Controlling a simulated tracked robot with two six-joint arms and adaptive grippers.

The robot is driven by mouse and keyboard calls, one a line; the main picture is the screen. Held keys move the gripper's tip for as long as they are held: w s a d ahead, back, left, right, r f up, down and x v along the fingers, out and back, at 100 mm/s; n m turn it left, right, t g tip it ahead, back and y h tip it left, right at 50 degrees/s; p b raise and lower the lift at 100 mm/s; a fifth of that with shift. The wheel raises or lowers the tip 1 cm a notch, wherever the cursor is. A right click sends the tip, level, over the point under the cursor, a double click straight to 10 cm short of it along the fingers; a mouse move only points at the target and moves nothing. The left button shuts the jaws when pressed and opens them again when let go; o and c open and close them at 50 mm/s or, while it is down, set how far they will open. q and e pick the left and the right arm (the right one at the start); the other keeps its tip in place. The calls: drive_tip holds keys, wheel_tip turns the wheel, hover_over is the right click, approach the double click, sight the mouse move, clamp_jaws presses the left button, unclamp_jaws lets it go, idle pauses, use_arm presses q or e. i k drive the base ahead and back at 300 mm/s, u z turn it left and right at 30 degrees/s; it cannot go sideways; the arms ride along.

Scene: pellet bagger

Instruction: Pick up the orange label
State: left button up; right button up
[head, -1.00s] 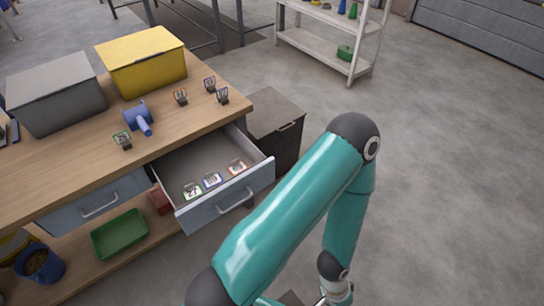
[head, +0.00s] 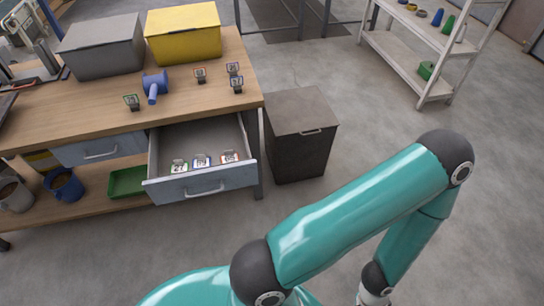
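The orange label (head: 229,157) lies in the open drawer (head: 203,187), at the right end of a row of labels. A blue-edged label (head: 202,161) lies beside it, and a green-edged label (head: 179,166) lies at the left end. The orange label is unobstructed from above. One of my teal arms crosses the lower right, bent at the elbow, and its wrist runs off the bottom edge. Neither of my grippers is in view.
The wooden bench (head: 100,108) carries a grey bin (head: 103,50), a yellow bin (head: 184,38), a blue tool (head: 153,85) and several small tag holders. A dark cabinet (head: 298,145) stands right of the drawer. A white shelf (head: 405,56) stands at the back right. Floor between is clear.

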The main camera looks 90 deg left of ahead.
sight(229, 155)
drive_tip(key=z, duration=0.45)
drive_tip(key=i, duration=0.2)
drive_tip(key=u, duration=2.5)
drive_tip(key=i, duration=0.2)
drive_tip(key=u, duration=2.05)
drive_tip(key=i, duration=0.55)
drive_tip(key=z, duration=0.25)
